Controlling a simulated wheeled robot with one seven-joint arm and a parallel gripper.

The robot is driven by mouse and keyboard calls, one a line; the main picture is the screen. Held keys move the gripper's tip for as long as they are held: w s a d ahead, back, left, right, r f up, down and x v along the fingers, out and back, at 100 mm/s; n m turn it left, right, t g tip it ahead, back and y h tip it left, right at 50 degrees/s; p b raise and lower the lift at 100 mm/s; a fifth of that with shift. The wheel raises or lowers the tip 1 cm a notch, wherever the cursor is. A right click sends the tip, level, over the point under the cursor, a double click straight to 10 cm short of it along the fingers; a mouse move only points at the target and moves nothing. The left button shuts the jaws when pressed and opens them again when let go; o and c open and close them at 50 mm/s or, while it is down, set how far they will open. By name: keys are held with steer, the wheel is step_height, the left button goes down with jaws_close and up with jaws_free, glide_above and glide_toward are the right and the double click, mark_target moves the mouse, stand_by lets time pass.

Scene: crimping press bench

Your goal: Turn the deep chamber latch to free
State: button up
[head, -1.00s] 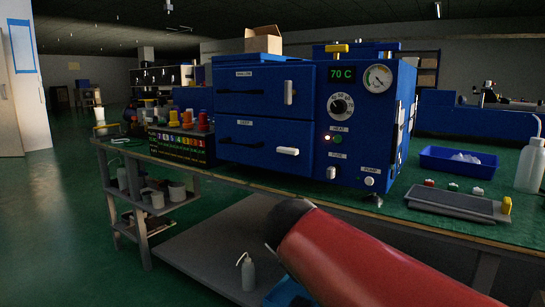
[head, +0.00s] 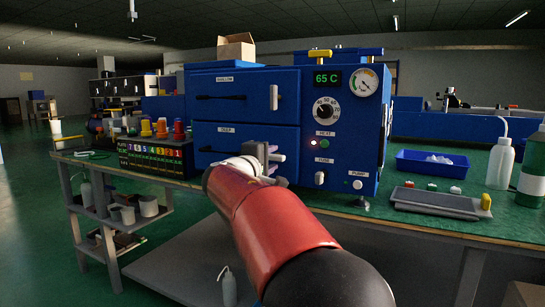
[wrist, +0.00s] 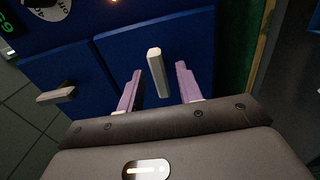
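The deep chamber door (head: 226,143) is the lower blue panel of the press, shut, with a "DEEP" label. Its latch is hidden behind my gripper (head: 266,152) in the head view. In the wrist view the deep latch (wrist: 157,70) is a pale bar, lying lengthwise between the two purple fingers of my gripper (wrist: 159,70). The fingers are open, with a gap on both sides of the bar. In the head view's sense the bar lies horizontal. Whether the fingertips reach its depth is hard to tell. The shallow latch (head: 274,97) stands vertical; it shows in the wrist view too (wrist: 55,95).
The press's right panel holds a 65 C display (head: 327,78), a dial (head: 326,109), a gauge (head: 364,82) and a pump button (head: 357,185). Colored spools (head: 161,127) stand left. A blue tray (head: 432,162) and bottles (head: 499,163) stand right.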

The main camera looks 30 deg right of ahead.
steer(key=shift+x, duration=0.8)
jaws_close()
